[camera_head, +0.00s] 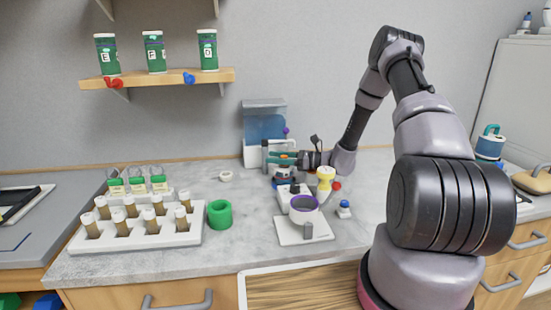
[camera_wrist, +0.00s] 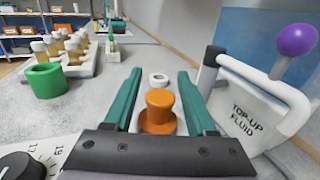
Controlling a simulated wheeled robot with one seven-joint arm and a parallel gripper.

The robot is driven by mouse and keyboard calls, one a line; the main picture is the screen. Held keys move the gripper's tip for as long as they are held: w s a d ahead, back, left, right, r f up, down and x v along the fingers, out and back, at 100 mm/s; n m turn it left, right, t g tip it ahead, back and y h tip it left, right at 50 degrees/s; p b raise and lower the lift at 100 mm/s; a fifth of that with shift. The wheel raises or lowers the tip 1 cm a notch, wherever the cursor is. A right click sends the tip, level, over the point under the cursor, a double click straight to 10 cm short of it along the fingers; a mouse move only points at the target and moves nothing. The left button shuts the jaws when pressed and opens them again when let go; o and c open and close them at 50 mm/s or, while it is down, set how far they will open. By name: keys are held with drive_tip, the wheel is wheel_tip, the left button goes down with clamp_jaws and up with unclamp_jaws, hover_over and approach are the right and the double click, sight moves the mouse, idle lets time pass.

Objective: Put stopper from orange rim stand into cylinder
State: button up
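An orange, hat-shaped stopper (camera_wrist: 158,104) stands between the two teal fingers of my gripper (camera_wrist: 158,85) in the wrist view. The fingers are open, with a gap on each side of it. In the head view my gripper (camera_head: 284,158) reaches in from the right, near the back of the counter, with a bit of orange by its fingers. The stand under the stopper is mostly hidden. A green, thick-walled cylinder (camera_head: 213,222) stands left of my gripper, and also shows in the wrist view (camera_wrist: 40,90). I cannot tell whether this is the task's cylinder.
A white ring (camera_wrist: 158,75) lies beyond the stopper. A white "TOP-UP FLUID" container (camera_wrist: 240,118) with a purple ball (camera_wrist: 296,40) is close on the right. A purple-rimmed vessel (camera_head: 304,214) stands on a white base at the front. A rack of vials (camera_head: 160,238) is left.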

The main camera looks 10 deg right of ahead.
drive_tip(key=shift+r, duration=0.2)
drive_tip(key=v, duration=1.1)
drive_tip(key=s+a+r+n+g+h, duration=0.2)
drive_tip(key=s+r+n+g+h, duration=0.25)
drive_tip(key=r, duration=0.45)
drive_tip(key=s+a+r+n+g+h, duration=0.2)
drive_tip(key=s+a+r+n+h, duration=0.1)
drive_tip(key=s+r+n, duration=0.4)
drive_tip(key=s+d+r+n+t+h, duration=0.2)
drive_tip(key=s+r+n+t+h, duration=0.1)
drive_tip(key=s+r, duration=0.4)
drive_tip(key=s+d+r+n+t+h, duration=0.2)
drive_tip(key=s+r+n+t+h, duration=0.1)
drive_tip(key=s+r, duration=0.5)
drive_tip(key=shift+s+r+t+h, duration=0.2)
drive_tip(key=shift+s+t+h, duration=0.55)
drive_tip(key=shift+s, duration=0.35)
drive_tip(key=shift+d, duration=0.1)
